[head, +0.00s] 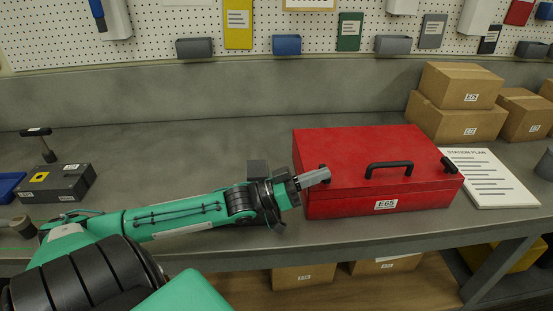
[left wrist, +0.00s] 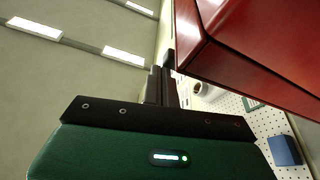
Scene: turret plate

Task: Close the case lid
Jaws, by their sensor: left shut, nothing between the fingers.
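The red case (head: 345,197) stands on the grey bench with its label E65 facing me. Its red lid (head: 350,148) appears to lie down over the body; I cannot tell if a small gap remains. In the left wrist view the fingers (left wrist: 163,88) are beside the red case (left wrist: 250,65). My right gripper is not in view.
A paper sheet (head: 488,178) lies right of the case, with cardboard boxes (head: 457,115) behind it. A dark block with a yellow square (head: 58,183) sits at the left. The bench between block and case is mostly clear behind my arm.

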